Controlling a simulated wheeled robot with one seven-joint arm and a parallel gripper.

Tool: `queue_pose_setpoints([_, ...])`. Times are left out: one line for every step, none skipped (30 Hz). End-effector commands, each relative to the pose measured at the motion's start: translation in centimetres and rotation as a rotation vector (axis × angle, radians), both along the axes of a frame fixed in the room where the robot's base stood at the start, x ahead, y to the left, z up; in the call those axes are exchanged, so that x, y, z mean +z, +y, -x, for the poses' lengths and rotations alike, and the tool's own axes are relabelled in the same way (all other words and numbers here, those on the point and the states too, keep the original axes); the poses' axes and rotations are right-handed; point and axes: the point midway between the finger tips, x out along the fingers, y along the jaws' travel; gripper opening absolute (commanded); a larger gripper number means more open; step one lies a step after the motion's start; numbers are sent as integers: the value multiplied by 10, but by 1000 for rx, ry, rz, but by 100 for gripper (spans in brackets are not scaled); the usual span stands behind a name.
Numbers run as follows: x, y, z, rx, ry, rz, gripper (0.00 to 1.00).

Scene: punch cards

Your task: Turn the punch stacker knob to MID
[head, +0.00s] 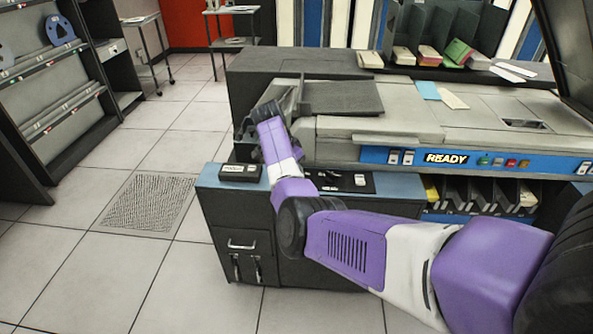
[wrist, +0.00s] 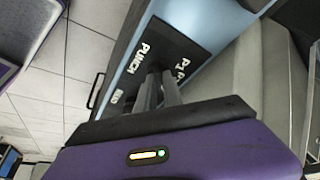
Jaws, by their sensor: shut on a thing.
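The punch stacker panel is a black plate (wrist: 187,47) with white lettering, "PUNCH" on one side and a partly covered "P1" on the other. It lies on the blue-topped cabinet, and the plate shows in the head view (head: 350,182) just right of my arm. My gripper (wrist: 160,80) reaches down to the middle of this plate, its two grey fingers close together and shut on the knob. The knob is almost wholly hidden by the fingers, so its pointing direction cannot be told. A third label near the fingers is too small to read. In the head view my arm hides the fingertips.
The grey card machine (head: 400,125) with a READY sign rises behind the plate. Open tiled floor (head: 110,270) lies to the left.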

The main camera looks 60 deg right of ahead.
Motion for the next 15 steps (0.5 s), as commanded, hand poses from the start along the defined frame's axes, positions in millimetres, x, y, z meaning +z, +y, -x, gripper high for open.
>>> queue_pose_setpoints([1,-1,0,0,-2,2,0])
queue_pose_setpoints([1,-1,0,0,-2,2,0])
queue_pose_setpoints([1,-1,0,0,-2,1,15])
queue_pose_setpoints([1,-1,0,0,-2,1,21])
queue_pose_setpoints([1,-1,0,0,-2,1,27])
queue_pose_setpoints([1,-1,0,0,-2,1,33])
queue_pose_setpoints([1,-1,0,0,-2,1,33])
queue_pose_setpoints([1,0,0,1,-2,1,33])
queue_pose_setpoints([1,0,0,1,-2,1,33])
queue_pose_setpoints([0,0,0,0,-1,0,33])
queue_pose_setpoints([0,0,0,0,-1,0,33])
queue_pose_setpoints([0,0,0,0,-1,0,33])
queue_pose_setpoints([0,0,0,0,-1,0,33])
queue_pose_setpoints([0,0,0,0,-1,0,33])
queue_pose_setpoints([1,0,0,0,-1,0,33])
